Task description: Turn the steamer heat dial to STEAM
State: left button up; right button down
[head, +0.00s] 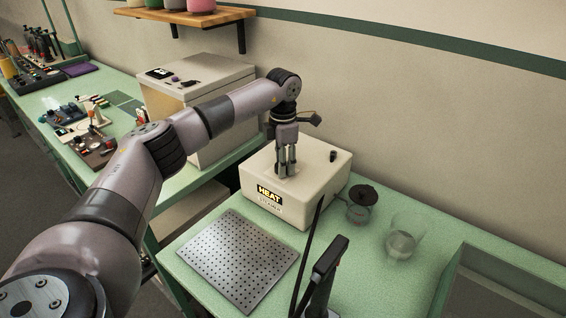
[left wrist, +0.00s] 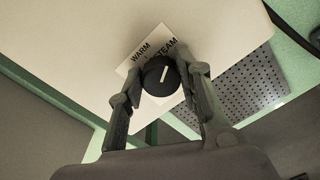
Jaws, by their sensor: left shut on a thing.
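The steamer (head: 315,200) is a cream box with a HEAT label on its front, standing on the green bench. My left gripper (head: 287,172) points down onto its top. In the left wrist view the black round heat dial (left wrist: 158,76) sits between the fingertips of my left gripper (left wrist: 160,78), which is shut on it. The dial's white pointer line aims up and slightly right, on the STEAM side of the label (left wrist: 152,50); WARM is to its left. I cannot tell whether it is exactly on the STEAM mark. My right gripper is not in view.
A perforated metal plate (head: 238,260) lies in front of the steamer. A black-handled tool (head: 326,268) stands right of it. A dark-lidded jar (head: 361,204) and a clear glass (head: 402,238) stand right of the steamer. A cream cabinet (head: 195,85) is behind my left arm.

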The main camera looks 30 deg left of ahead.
pick_arm(q)
jog(key=shift+r, duration=0.1)
jog(key=o, duration=1.2)
notch_tip(320, 180, up, 12)
jog(key=shift+f, duration=0.1)
dwell(0.3)
